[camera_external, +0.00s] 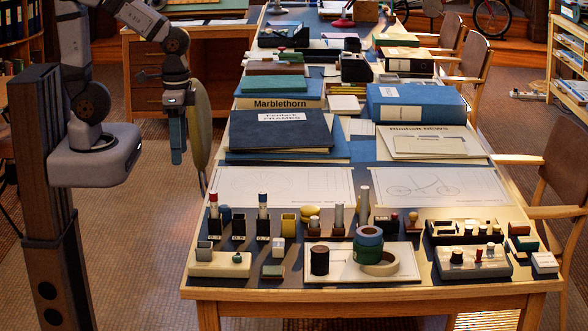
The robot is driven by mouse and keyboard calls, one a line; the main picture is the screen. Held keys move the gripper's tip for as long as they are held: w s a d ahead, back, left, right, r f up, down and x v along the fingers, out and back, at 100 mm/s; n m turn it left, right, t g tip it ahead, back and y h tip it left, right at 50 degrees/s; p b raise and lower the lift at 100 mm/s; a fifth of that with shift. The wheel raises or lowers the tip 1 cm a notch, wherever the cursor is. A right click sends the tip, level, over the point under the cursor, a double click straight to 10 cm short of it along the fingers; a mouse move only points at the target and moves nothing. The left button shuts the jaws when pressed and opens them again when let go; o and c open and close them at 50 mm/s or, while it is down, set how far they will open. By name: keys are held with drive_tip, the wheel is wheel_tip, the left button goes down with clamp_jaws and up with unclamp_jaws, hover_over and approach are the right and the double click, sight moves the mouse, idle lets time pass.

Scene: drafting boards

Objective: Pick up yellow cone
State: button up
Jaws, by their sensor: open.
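I cannot make out a clear yellow cone. Two small yellow things stand near the front of the long table: a rounded yellow piece (308,212), which may be a cone lying on its side, and a yellow block-like piece (289,225) just left of and in front of it. My gripper (177,155) points down with blue fingers, open and empty. It hangs left of the table, above the floor, well apart from both yellow pieces.
Stamps, a tape stack (368,247) and trays (474,263) crowd the table's front (400,291). Two drawing sheets (283,187) lie behind them. Stacked books (281,130) and boxes fill the middle. A chair (560,165) stands at the right. Floor is clear at left.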

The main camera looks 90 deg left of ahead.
drive_tip(key=w+a+t+h+b, duration=0.1)
drive_tip(key=w+a+t+b, duration=0.2)
drive_tip(key=w+a+t, duration=1)
drive_tip(key=w+a+b, duration=0.3)
drive_tip(key=w, duration=2.1)
drive_tip(key=shift+m, duration=0.5)
drive_tip(key=f, duration=1.8)
drive_tip(key=shift+s+d+f, duration=0.2)
drive_tip(key=shift+s, duration=0.05)
drive_tip(key=shift+p+x, duration=1.05)
drive_tip(key=shift+x, duration=2.65)
drive_tip(key=c, duration=1.2)
